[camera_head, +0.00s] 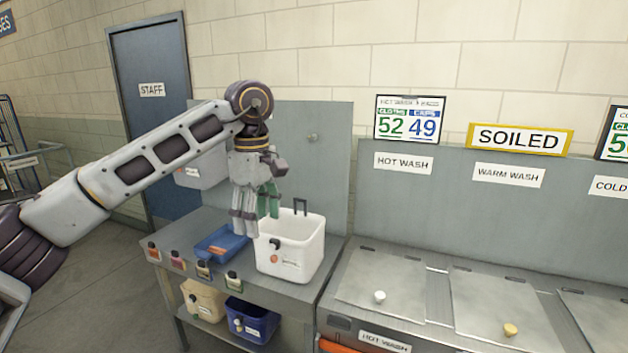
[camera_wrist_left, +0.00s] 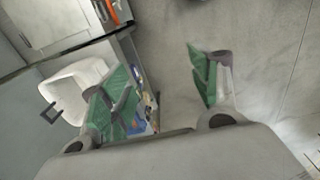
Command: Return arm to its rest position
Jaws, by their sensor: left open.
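My left arm (camera_head: 150,165) reaches in from the left of the head view. Its left gripper (camera_head: 255,215) points down above the steel bench, over the gap between the blue tray and the white bin. In the left wrist view the two green-padded fingers (camera_wrist_left: 165,90) stand apart with nothing between them. The white bin (camera_head: 290,248) stands upright on the bench; it also shows in the left wrist view (camera_wrist_left: 72,88). My right gripper does not show in either view.
A blue tray (camera_head: 222,243) lies on the steel bench (camera_head: 205,290). A beige bin (camera_head: 203,300) and a dark blue bin (camera_head: 252,320) sit on the shelf below. Lidded wash counters (camera_head: 395,283) stand at the right. Floor (camera_head: 95,290) is clear at the left.

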